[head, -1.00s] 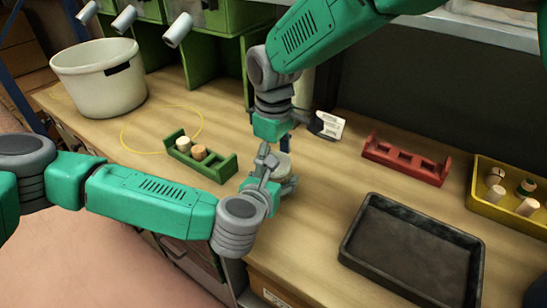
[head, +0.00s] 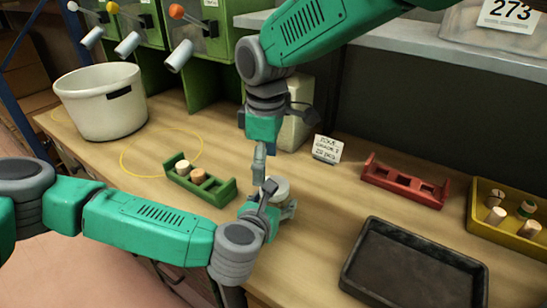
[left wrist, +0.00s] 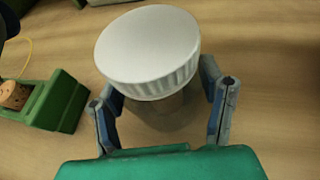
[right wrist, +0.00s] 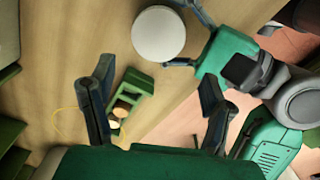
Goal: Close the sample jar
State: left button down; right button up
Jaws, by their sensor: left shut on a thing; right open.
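The sample jar (left wrist: 172,112) stands between the fingers of my left gripper (left wrist: 165,105), which is shut on its body. A white ribbed lid (left wrist: 148,45) sits on top of the jar; I cannot tell whether it is tight. The lid also shows in the head view (head: 279,187) and at the top of the right wrist view (right wrist: 158,34). My right gripper (right wrist: 150,90) is open and empty. In the head view it hangs above and just behind the jar, apart from the lid.
A green rack (head: 213,190) with cork stoppers stands left of the jar. A red rack (head: 405,182), a black tray (head: 370,285) and a yellow tray (head: 490,234) with stoppers lie to the right. A white card (head: 327,149) stands behind. A white pot (head: 100,108) is at the left.

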aim_at(274, 201)
jog(key=r+n, duration=0.1)
jog(key=n, duration=0.1)
jog(key=a+r+n, duration=0.1)
jog(key=n, duration=0.1)
jog(key=d, duration=0.1)
jog(key=d+n, duration=0.1)
jog(key=shift+w+d, duration=0.2)
jog(key=shift+d, duration=0.1)
pick_arm(q)
jog(key=shift+f, duration=0.1)
pick_arm(e)
jog(key=shift+d, duration=0.1)
jog(key=shift+f, duration=4)
